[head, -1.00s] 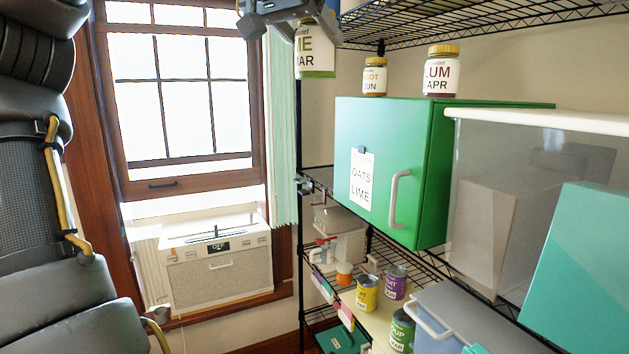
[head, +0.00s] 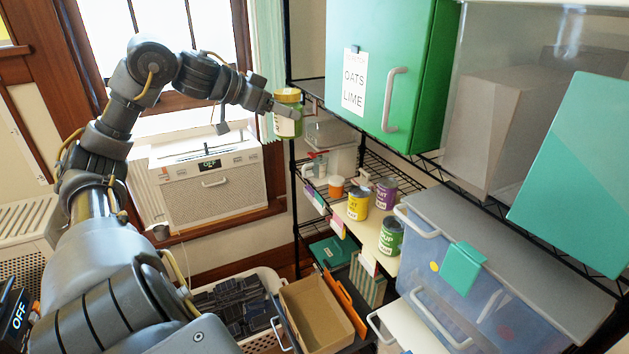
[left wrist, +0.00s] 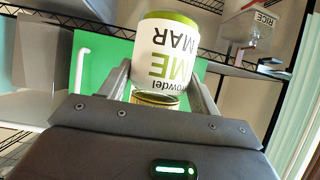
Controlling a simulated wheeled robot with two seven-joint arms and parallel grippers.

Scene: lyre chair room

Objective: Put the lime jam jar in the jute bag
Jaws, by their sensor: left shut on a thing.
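The lime jam jar (head: 287,127) has a green lower part, a white label and a gold lid. My left gripper (head: 274,108) is shut on it and holds it in the air in front of the curtain, left of the shelf rack. In the left wrist view the jar (left wrist: 172,58) sits between the fingers of my left gripper (left wrist: 163,82), its label upside down in the picture, reading "ME" and "MAR". I see no jute bag in these frames. My right gripper is not in view.
A green cabinet (head: 385,60) labelled oats and lime is on the rack, right of the jar. Cans (head: 357,203) stand on the shelf below. Blue-clear bin (head: 450,262), open brown box (head: 318,312) and white basket (head: 262,282) lie lower. An air conditioner (head: 208,185) is in the window.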

